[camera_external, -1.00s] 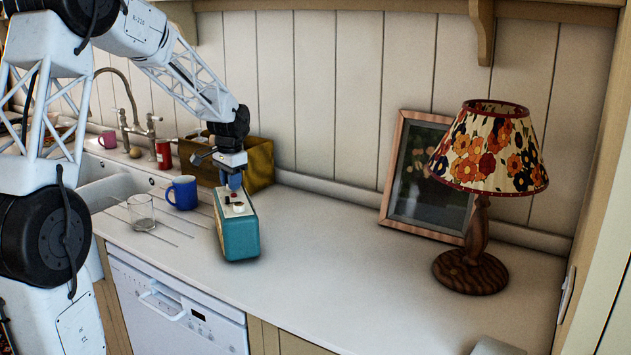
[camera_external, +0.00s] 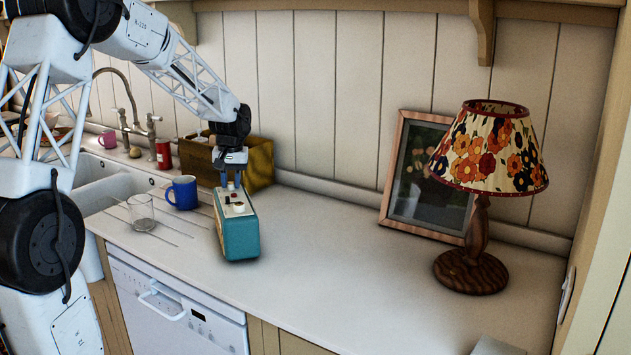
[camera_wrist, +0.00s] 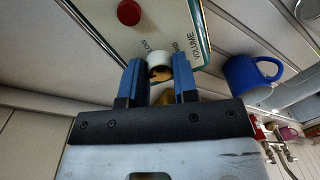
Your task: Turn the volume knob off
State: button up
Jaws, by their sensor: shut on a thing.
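A teal radio (camera_external: 240,232) with a pale top stands on the counter. My gripper (camera_external: 232,186) points down at the far end of its top. In the wrist view the white volume knob (camera_wrist: 159,59) sits on the radio's top (camera_wrist: 170,22), beside the printed word VOLUME. The blue fingers of my gripper (camera_wrist: 158,80) are on both sides of the knob and shut on it. A red knob (camera_wrist: 129,12) is on the same top, apart from the fingers. The knob's exact setting is hard to read.
A blue mug (camera_external: 183,193) and a clear glass (camera_external: 141,211) stand left of the radio. A wooden box (camera_external: 258,165) is behind it. A lamp (camera_external: 490,155) and a picture frame (camera_external: 425,180) stand at the right. The counter between is clear.

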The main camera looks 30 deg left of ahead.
aim_at(233, 183)
jog(key=shift+n, duration=0.3)
jog(key=o, duration=0.9)
jog(key=shift+r, duration=0.1)
jog(key=shift+w+d+r, duration=0.1)
jog(key=shift+d+r, duration=0.05)
jog(key=shift+r, duration=3.65)
jog(key=shift+d, duration=0.1)
